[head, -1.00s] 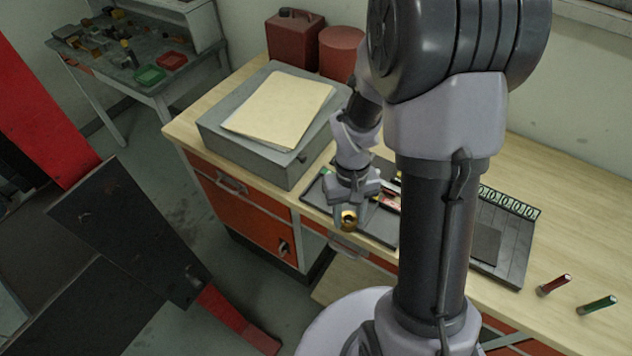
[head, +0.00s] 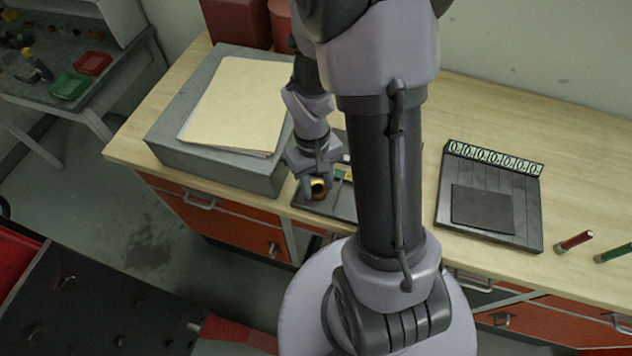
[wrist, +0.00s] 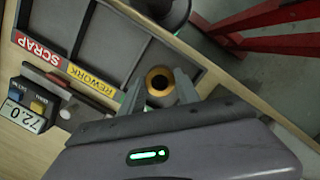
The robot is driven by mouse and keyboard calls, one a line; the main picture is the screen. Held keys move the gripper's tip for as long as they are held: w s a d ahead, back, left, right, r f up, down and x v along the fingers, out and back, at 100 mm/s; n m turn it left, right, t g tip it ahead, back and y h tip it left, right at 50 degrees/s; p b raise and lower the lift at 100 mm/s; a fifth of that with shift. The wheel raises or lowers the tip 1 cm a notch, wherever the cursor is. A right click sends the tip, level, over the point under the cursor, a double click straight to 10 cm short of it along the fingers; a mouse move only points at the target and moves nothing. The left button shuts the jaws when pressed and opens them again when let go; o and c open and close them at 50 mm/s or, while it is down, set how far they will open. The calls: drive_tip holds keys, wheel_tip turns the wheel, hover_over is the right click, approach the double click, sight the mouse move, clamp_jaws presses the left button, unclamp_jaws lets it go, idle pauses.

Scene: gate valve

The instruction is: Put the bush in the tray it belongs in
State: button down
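The bush (wrist: 160,80) is a brass-coloured ring with a dark bore. It sits between the two fingers of my gripper (wrist: 159,92), which look closed on its sides. In the head view the bush (head: 319,189) shows at the tip of my gripper (head: 317,184), by the left part of the tray (head: 341,208). The wrist view shows the dark grey divided tray (wrist: 113,43), with a red SCRAP label and a yellow REWORK label. My arm hides part of the tray.
A gauge with a 72.0 readout (wrist: 22,115) stands by the tray. A grey block with papers (head: 235,105) is left of my gripper. A slatted board (head: 490,200) and red and green cylinders (head: 574,241) lie to the right. Bench wood is clear behind the board.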

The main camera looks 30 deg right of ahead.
drive_tip(key=c, duration=0.9)
unclamp_jaws()
drive_tip(key=shift+w, duration=0.15)
wheel_tip(320, 180, up, 12)
drive_tip(key=w+p, duration=0.2)
drive_tip(key=p, duration=0.3)
drive_tip(key=s+a+r+m+t, duration=0.1)
drive_tip(key=s+a+r+t, duration=0.1)
drive_tip(key=a+r, duration=0.2)
drive_tip(key=s+a+r+m+t+y, duration=0.1)
drive_tip(key=s+a+r+t, duration=0.2)
drive_tip(key=r, duration=0.4)
drive_tip(key=s+a+r+m+t, duration=0.1)
drive_tip(key=s+a+r+t, duration=0.1)
drive_tip(key=a+r, duration=0.4)
drive_tip(key=shift+s+r+t+y, duration=0.2)
drive_tip(key=shift+s+t+y, duration=0.1)
drive_tip(key=shift+y, duration=0.1)
wheel_tip(320, 180, down, 15)
drive_tip(key=b, duration=1.5)
